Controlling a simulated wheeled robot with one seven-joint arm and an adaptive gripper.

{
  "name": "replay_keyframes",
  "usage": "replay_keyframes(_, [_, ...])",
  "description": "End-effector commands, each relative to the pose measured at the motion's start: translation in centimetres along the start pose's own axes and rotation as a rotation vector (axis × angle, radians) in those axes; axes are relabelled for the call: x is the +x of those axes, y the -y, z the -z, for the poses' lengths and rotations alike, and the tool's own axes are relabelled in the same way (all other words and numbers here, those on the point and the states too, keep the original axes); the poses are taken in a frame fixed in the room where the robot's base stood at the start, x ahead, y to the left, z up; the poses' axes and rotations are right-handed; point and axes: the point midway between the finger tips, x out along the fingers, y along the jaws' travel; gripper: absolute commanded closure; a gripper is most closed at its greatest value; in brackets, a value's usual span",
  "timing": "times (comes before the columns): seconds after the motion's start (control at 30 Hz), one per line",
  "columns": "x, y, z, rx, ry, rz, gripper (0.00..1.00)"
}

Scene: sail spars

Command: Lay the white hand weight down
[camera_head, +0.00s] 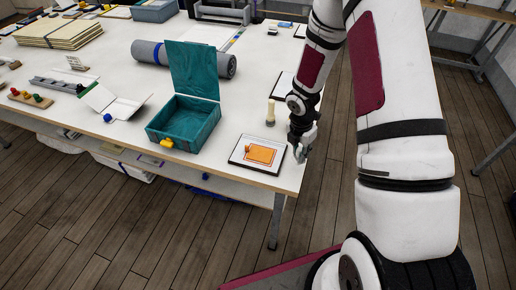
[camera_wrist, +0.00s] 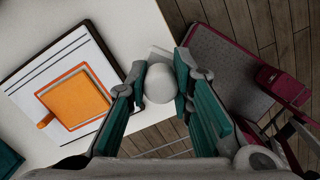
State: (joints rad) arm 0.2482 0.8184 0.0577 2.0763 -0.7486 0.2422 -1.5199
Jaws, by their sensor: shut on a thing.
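My gripper (camera_wrist: 160,88) is shut on the white hand weight (camera_wrist: 160,78), whose rounded pale end shows between the two teal-padded fingers in the wrist view. The rest of the weight is mostly hidden by the fingers. In the head view my gripper (camera_head: 301,150) is at the right edge of the white table (camera_head: 235,125), just right of a framed board with an orange square (camera_head: 260,153). The weight is hard to make out there. I cannot tell whether it touches the table.
An open teal box (camera_head: 186,120) stands left of the board. A cream upright piece (camera_head: 270,112) stands behind the board near the table edge. A grey roll (camera_head: 150,51) lies farther back. Some bare tabletop lies between the box and the board.

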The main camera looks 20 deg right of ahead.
Motion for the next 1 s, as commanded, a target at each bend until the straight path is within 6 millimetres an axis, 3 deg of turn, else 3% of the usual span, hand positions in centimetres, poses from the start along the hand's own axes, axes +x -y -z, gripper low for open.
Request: replay_keyframes(1.0, [1.8, 0.0, 0.2, 0.001, 0.000, 0.001, 1.00])
